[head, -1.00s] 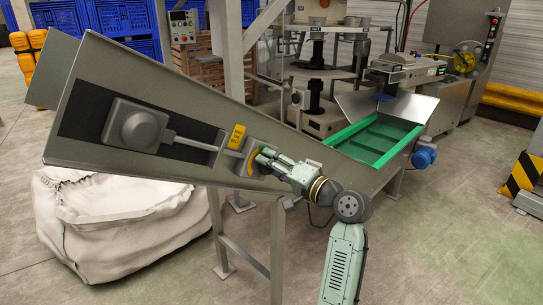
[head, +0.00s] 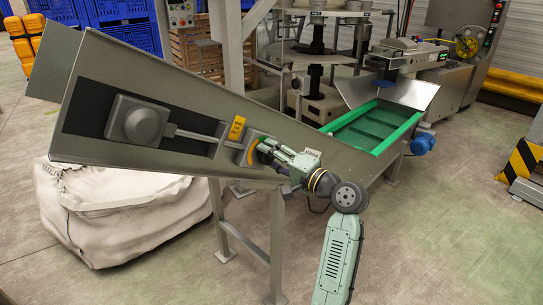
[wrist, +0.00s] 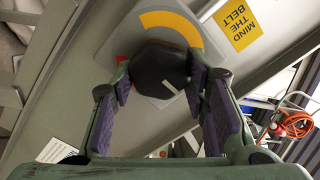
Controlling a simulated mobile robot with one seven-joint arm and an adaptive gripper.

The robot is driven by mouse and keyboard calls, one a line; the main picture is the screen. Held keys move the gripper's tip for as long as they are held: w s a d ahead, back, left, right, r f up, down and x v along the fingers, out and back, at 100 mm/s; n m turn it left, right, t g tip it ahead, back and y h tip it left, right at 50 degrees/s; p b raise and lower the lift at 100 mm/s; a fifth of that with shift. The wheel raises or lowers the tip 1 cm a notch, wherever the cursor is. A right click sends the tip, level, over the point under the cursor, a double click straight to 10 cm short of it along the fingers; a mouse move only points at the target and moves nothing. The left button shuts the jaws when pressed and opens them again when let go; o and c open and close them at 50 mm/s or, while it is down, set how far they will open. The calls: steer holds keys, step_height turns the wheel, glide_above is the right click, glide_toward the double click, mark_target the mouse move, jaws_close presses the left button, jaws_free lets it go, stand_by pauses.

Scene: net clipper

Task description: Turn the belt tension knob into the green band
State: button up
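The belt tension knob (wrist: 158,68) is dark and rounded, with a short white mark at its lower right in the wrist view. It sits on a grey plate with a yellow arc (wrist: 172,24) above it and a bit of red (wrist: 122,60) at its left.
A yellow "MIND THE BELT" label (wrist: 238,22) is beside the dial. The sloping grey conveyor (head: 85,165) runs down to a green-rimmed tray (head: 345,122). A white bulk bag (head: 115,220) stands under it. A steel leg (head: 277,250) is near my arm.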

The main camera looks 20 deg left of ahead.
steer(key=o, duration=0.5)
steer(key=v, duration=1.2)
